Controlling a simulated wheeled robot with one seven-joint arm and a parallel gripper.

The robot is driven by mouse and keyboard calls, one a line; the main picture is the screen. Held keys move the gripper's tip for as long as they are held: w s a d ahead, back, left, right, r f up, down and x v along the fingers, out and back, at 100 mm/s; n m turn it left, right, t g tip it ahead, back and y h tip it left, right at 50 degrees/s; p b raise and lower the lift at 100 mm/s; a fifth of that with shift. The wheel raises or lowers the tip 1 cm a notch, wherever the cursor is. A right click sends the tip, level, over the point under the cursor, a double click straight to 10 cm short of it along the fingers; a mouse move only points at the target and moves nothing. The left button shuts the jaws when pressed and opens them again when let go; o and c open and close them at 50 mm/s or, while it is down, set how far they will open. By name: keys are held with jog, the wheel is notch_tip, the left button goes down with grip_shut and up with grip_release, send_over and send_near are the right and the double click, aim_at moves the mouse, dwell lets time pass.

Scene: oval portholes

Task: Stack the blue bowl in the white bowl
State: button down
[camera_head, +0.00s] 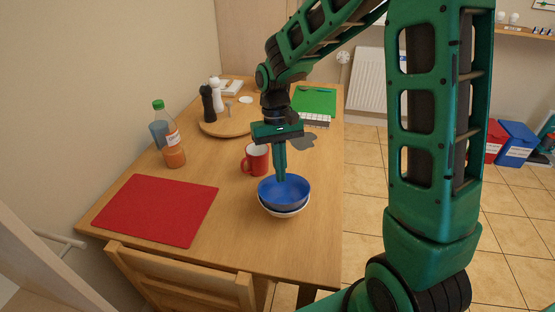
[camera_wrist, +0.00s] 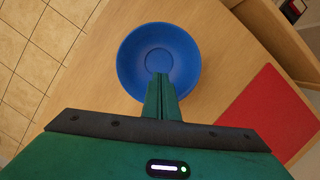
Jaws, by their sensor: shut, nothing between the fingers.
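The blue bowl (camera_head: 285,193) sits inside the white bowl (camera_head: 284,213) on the wooden table; only the white bowl's lower wall shows below the blue one. In the wrist view the blue bowl (camera_wrist: 133,62) looks upright and empty and hides the white bowl. My gripper (camera_head: 280,178) points down over the blue bowl's far part, its fingers together with nothing between them. In the wrist view the fingertips (camera_wrist: 161,76) overlap the bowl's inside; I cannot tell if they touch it.
A red mug (camera_head: 255,160) stands just behind the bowls. A red mat (camera_head: 157,209) lies at the left. A bottle (camera_head: 173,150) and a round wooden tray (camera_head: 229,126) with shakers are farther back. A chair (camera_head: 180,278) stands at the front edge. Table around the bowls' right is clear.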

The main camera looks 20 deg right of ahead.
aim_at(284, 188)
jog(key=x, duration=0.3)
jog(key=shift+s+f, duration=0.15)
jog(key=shift+f, duration=0.1)
jog(key=shift+s+f, duration=0.15)
jog(key=shift+s, duration=0.95)
jog(key=shift+s+a, duration=0.1)
jog(key=shift+s, duration=0.8)
jog(key=shift+s+a, duration=0.15)
jog(key=shift+s, duration=0.9)
